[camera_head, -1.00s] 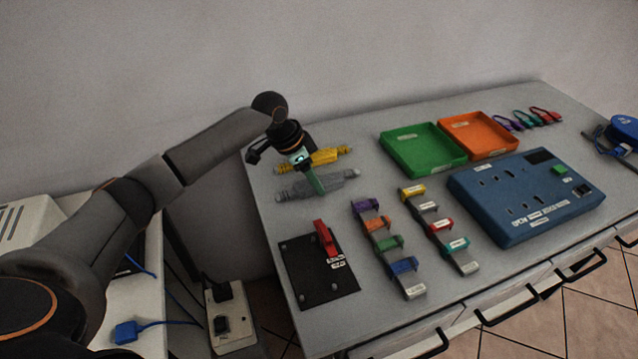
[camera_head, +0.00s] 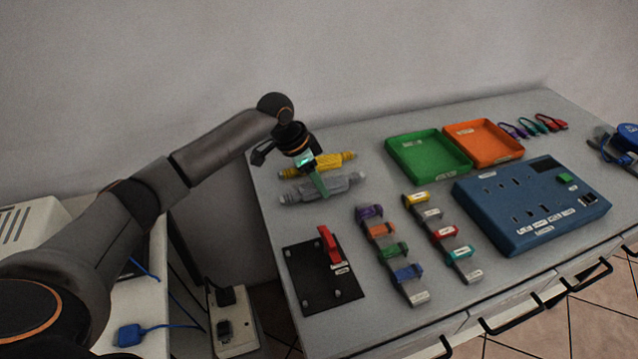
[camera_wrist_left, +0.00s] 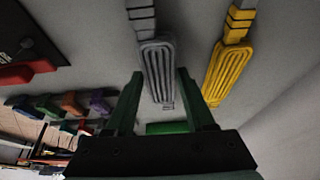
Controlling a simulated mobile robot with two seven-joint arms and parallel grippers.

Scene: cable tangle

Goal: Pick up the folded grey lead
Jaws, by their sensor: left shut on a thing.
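The folded grey lead (camera_head: 343,183) lies along the left part of the bench, just in front of the folded yellow lead (camera_head: 336,160). My left gripper (camera_head: 321,188) reaches down over the yellow lead and is shut on the middle of the grey lead, hiding part of it. In the left wrist view the green fingers stand on either side of the grey lead's ribbed bundle (camera_wrist_left: 157,68). The yellow lead (camera_wrist_left: 226,70) is beside it, outside the fingers. The grey lead appears level with the bench top; I cannot tell any lift. My right gripper is not in view.
A black plate with a red lever (camera_head: 328,243) is in front of the leads. Coloured clips (camera_head: 382,230) stand in two rows to its right. The green tray (camera_head: 428,155), orange tray (camera_head: 484,141) and blue socket panel (camera_head: 530,205) lie further right. A wall stands behind the bench.

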